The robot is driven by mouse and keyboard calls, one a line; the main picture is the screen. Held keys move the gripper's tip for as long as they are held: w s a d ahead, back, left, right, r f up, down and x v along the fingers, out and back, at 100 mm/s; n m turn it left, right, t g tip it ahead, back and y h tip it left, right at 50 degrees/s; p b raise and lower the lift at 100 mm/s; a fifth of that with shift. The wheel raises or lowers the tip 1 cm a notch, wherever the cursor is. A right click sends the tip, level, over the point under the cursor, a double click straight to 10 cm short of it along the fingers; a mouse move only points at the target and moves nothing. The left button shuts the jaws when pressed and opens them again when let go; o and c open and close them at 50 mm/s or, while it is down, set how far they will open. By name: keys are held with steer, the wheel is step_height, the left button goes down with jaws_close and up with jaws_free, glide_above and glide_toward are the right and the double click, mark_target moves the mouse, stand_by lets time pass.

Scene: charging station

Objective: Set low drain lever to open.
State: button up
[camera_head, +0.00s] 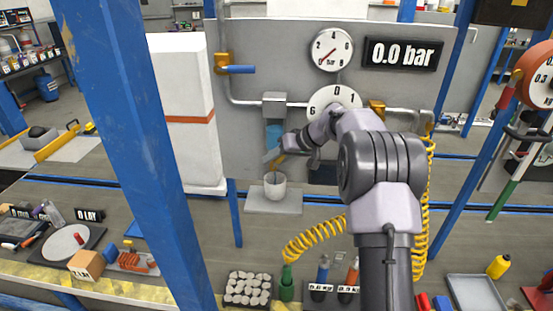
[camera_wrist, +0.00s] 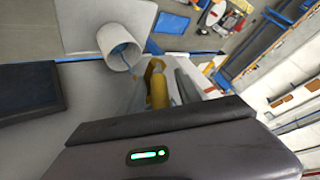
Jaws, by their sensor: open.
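The brass drain valve (camera_head: 279,162) sits low on the panel, under the blue filter bowl (camera_head: 274,134). It shows large in the wrist view as a yellow brass body (camera_wrist: 157,88). Its lever cannot be clearly told from the grey parts beside it. My gripper (camera_head: 284,152) is open, right at the drain valve, and partly covers it. In the wrist view a dark part of my gripper (camera_wrist: 160,122) hides the valve's near end. Contact with the lever cannot be told. A white cup (camera_head: 275,187) stands below the valve and also shows in the wrist view (camera_wrist: 117,48).
A blue lever (camera_head: 238,69) on a brass valve is at the panel's upper left. A round dial (camera_head: 334,103) and a gauge (camera_head: 333,49) are above my wrist. The display (camera_head: 403,54) reads 0.0 bar. A yellow coiled hose (camera_head: 318,236) hangs below. Blue posts (camera_head: 130,120) stand at the sides.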

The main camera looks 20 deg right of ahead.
steer(key=shift+r, duration=0.1)
steer(key=p+v, duration=0.1)
steer(key=v, duration=0.4)
steer(key=shift+w, duration=0.1)
steer(key=s+d, duration=0.7)
steer(key=s, duration=0.2)
steer(key=shift+s+d, duration=0.15)
steer(key=shift+d, duration=0.25)
